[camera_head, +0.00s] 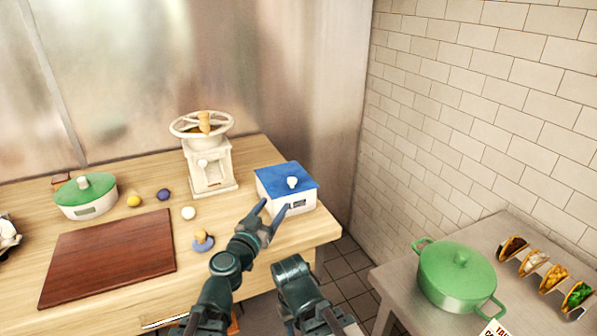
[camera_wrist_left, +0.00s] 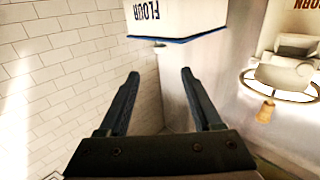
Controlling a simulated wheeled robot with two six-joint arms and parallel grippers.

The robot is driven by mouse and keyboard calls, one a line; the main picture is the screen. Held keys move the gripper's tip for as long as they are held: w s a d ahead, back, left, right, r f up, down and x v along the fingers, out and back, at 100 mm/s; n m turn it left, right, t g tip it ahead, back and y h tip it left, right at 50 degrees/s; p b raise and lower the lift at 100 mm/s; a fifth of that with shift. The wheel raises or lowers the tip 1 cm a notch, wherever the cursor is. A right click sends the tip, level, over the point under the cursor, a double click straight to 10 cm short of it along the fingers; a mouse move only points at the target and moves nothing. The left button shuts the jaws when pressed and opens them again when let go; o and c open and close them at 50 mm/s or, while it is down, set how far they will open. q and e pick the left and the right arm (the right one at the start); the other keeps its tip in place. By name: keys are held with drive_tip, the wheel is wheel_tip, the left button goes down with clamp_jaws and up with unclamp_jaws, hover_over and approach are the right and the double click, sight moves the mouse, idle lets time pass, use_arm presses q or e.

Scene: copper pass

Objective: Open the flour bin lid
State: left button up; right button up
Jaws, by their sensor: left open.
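The flour bin (camera_head: 283,203) is a white box at the right end of the wooden counter. Its blue lid (camera_head: 271,177) lies flat and closed on top, with a white knob (camera_head: 292,182) in the middle. My left gripper (camera_head: 272,208) is open and empty, just in front of the bin in the head view. In the left wrist view, the bin (camera_wrist_left: 180,18) appears upside down with its FLOUR label, beyond the open fingers (camera_wrist_left: 160,76). My right gripper cannot be made out.
A white hand-wheel grinder (camera_head: 209,165) stands left of the bin. A green-lidded container (camera_head: 87,195), a cutting board (camera_head: 110,255) and small round items lie further left. A green pot (camera_head: 457,275) and tacos stand on the right-hand table. A tiled wall rises behind that table.

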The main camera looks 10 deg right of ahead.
sight(290, 182)
use_arm(q)
drive_tip(key=shift+w+d, duration=0.15)
drive_tip(key=shift+w, duration=0.2)
drive_tip(key=x, duration=1.3)
drive_tip(key=shift+w+d, duration=0.1)
drive_tip(key=shift+w, duration=0.1)
clamp_jaws()
idle(0.9)
